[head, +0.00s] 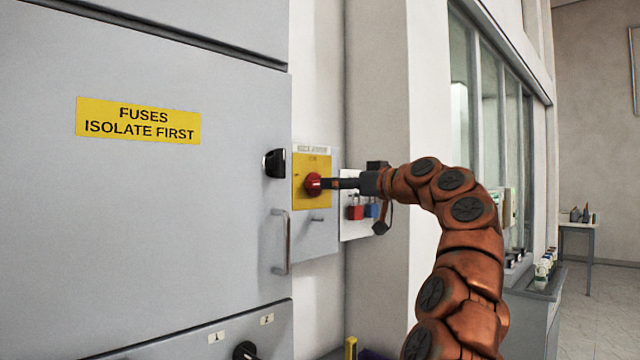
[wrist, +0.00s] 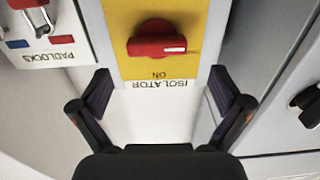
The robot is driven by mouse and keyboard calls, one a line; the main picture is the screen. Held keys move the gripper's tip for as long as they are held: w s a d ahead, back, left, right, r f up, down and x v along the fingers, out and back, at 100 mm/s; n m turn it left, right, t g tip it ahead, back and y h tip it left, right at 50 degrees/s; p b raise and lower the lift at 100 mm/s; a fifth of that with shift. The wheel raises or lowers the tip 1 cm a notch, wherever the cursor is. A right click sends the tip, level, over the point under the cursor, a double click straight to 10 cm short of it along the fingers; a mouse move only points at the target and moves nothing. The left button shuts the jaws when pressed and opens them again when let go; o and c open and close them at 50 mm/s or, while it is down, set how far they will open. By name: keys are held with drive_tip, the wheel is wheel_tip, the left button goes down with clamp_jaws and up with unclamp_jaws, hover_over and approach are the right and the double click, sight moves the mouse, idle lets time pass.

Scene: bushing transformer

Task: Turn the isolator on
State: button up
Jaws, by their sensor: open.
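The isolator is a yellow plate (head: 311,201) on a grey box, with a red rotary knob (head: 313,184) in its middle. In the wrist view, which shows the lettering upside down, the red knob (wrist: 153,44) has its bar lying across the picture, with a white mark at its right end. The "ON" label lies below the knob there, so the mark is not pointing at it. My gripper (head: 330,184) points at the knob from the right, close to it. In the wrist view the fingers (wrist: 160,88) are spread apart with nothing between them; the knob lies ahead of the tips.
A white padlock board (head: 354,226) with red and blue padlocks hangs right of the isolator. To its left stands a grey fuse cabinet (head: 150,230) with a black latch (head: 275,163) and a bar handle (head: 281,242) sticking out.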

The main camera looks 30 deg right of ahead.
sight(318, 184)
drive_tip(key=p+x, duration=0.2)
drive_tip(key=x, duration=0.4)
drive_tip(key=shift+d, duration=0.15)
drive_tip(key=c, duration=1)
